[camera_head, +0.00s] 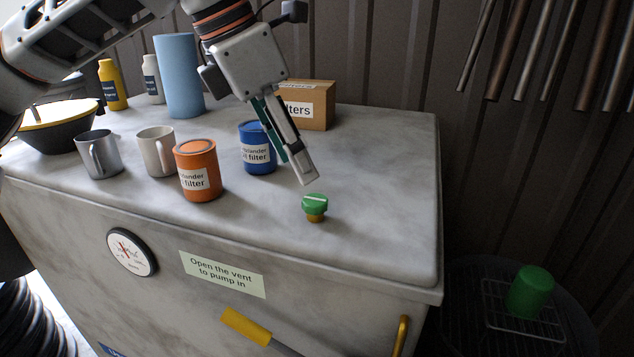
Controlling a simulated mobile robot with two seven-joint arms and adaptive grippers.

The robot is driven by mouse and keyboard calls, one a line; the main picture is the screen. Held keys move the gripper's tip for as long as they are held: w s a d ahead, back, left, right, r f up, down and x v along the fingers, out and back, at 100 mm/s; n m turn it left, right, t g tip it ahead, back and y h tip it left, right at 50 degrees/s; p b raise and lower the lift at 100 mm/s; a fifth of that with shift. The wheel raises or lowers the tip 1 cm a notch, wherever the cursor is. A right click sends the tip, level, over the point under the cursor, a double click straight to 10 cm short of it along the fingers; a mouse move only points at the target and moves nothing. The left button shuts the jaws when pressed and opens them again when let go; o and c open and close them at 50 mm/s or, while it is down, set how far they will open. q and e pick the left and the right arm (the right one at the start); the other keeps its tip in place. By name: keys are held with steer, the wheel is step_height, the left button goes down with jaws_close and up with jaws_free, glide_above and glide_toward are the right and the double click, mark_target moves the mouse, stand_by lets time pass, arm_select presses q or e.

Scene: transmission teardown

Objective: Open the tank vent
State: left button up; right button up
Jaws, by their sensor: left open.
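The tank vent shows as a small green knob (315,205) with a white line across its top, on a brass-coloured base, near the front right of the tank top. My left gripper (300,172) reaches down from above, its fingertips just above and behind the knob, apart from it as far as I can tell. It is open, with nothing seen between its fingers. A label (222,273) on the tank (395,225) front reads "Open the vent to pump in". My right gripper is not in view.
A blue filter can (258,157) stands close left of my gripper, with an orange can (198,180), two mugs and a funnel further left. A cardboard box (318,106) is behind. The top's right side is clear. A yellow handle (246,326) and a gauge (132,252) are on the front.

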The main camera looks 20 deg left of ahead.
mark_target(313, 199)
arm_select(q)
steer(key=shift+s+x, duration=0.2)
steer(key=shift+x, duration=1.45)
steer(key=shift+s+x, duration=0.25)
steer(key=shift+x, duration=1.4)
steer(key=shift+d+f, duration=0.15)
steer(key=shift+d, duration=0.05)
steer(key=c, duration=1.1)
